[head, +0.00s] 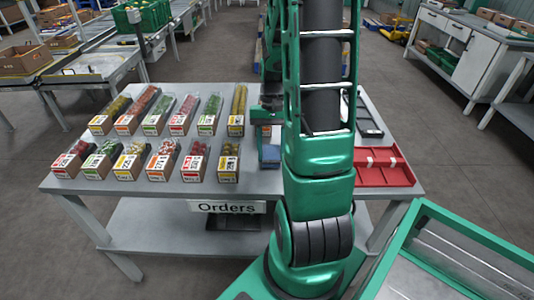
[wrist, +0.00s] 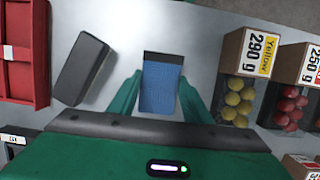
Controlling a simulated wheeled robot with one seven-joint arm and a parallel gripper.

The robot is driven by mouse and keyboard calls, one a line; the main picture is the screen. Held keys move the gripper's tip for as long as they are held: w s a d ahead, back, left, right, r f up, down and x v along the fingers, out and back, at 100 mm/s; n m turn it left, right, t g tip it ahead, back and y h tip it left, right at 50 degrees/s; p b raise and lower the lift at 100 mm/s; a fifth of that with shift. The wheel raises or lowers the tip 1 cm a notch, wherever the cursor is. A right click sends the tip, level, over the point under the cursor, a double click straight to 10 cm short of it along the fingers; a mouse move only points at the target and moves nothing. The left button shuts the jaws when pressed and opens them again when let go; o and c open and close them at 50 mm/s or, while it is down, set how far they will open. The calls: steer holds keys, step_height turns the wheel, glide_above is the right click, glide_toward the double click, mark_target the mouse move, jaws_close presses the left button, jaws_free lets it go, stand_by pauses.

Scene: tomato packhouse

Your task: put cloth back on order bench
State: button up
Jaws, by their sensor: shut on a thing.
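The blue cloth (wrist: 162,88) is folded into a small block and sits between the two green fingers of my gripper (wrist: 161,100) in the wrist view. My gripper is shut on it, over the grey top of the order bench (head: 258,182). A dark band lies along the cloth's far edge. I cannot tell whether the cloth touches the bench top. In the head view a small part of the blue cloth (head: 269,153) shows just left of my arm, which hides most of the gripper.
Two rows of tomato punnets with labels (head: 132,160) fill the bench's left side. A red tray (head: 384,172) and a dark tray (head: 368,118) lie on the right. A dark grey block (wrist: 82,69) lies left of the cloth in the wrist view.

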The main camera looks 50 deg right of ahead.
mark_target(272, 149)
steer(key=shift+s+a+f, duration=0.1)
steer(key=shift+s+f, duration=0.1)
steer(key=shift+f, duration=0.45)
steer(key=o, duration=1.3)
steer(key=shift+r, duration=0.2)
steer(key=v, duration=1.1)
steer(key=s+a+r+n, duration=0.1)
steer(key=s+a, duration=0.3)
steer(key=s+a+r+n+t+h, duration=0.1)
steer(key=s+a, duration=0.2)
steer(key=s, duration=0.2)
steer(key=s+a+r+n+t+h, duration=0.1)
steer(key=s+a, duration=0.3)
steer(key=shift+s+a+r, duration=0.25)
steer(key=shift+s+a, duration=0.05)
steer(key=shift+a, duration=0.05)
